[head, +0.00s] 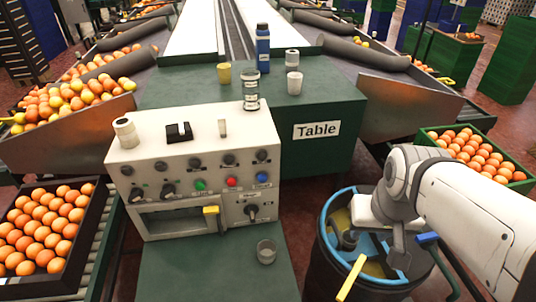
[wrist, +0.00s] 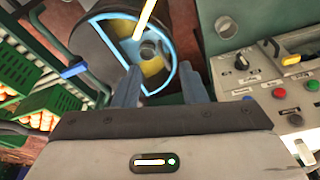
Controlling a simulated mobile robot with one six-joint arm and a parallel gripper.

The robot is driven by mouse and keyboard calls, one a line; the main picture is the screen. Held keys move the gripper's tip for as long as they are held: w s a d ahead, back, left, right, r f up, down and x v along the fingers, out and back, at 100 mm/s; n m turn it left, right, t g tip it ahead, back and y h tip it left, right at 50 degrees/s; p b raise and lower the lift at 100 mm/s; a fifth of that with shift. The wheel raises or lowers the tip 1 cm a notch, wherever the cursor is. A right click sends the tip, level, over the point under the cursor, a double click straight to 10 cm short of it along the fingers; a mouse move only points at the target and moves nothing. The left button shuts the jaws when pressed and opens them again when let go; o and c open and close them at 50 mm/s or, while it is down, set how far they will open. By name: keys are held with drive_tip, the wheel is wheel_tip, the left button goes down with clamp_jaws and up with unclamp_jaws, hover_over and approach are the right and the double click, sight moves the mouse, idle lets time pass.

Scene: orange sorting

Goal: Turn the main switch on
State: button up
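The white control panel (head: 190,150) stands at the centre of the head view, with several black knobs and green (head: 200,184), red (head: 232,181) and blue (head: 262,177) buttons. I cannot read which control is labelled main. My gripper (wrist: 161,75) is open and empty, over the barrel, apart from the panel and to its right in the head view.
The blue-rimmed barrel (head: 324,228) holds a yellow stick (head: 351,277). The green table (head: 345,115) behind carries a blue bottle (head: 263,48) and cups. Orange crates stand left (head: 92,215) and right (head: 520,152).

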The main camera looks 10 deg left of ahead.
drive_tip(key=w+a+f+n+t+y+b, duration=0.2)
drive_tip(key=w+a+f+t+b, duration=0.1)
drive_tip(key=w+a+f+b, duration=0.6)
drive_tip(key=n+t+y+b, duration=0.3)
drive_tip(key=t+b, duration=0.7)
drive_tip(key=b, duration=1.7)
approach(252, 212)
drive_tip(key=shift+w+f+m+y, duration=0.3)
drive_tip(key=shift+w+f+m, duration=0.2)
drive_tip(key=shift+f+m, duration=0.15)
drive_tip(key=shift+m+t, duration=0.25)
drive_tip(key=shift+t, duration=0.45)
drive_tip(key=p+x, duration=0.6)
drive_tip(key=shift+a+p, duration=0.1)
drive_tip(key=shift+p, duration=0.2)
drive_tip(key=shift+x, duration=0.75)
clamp_jaws()
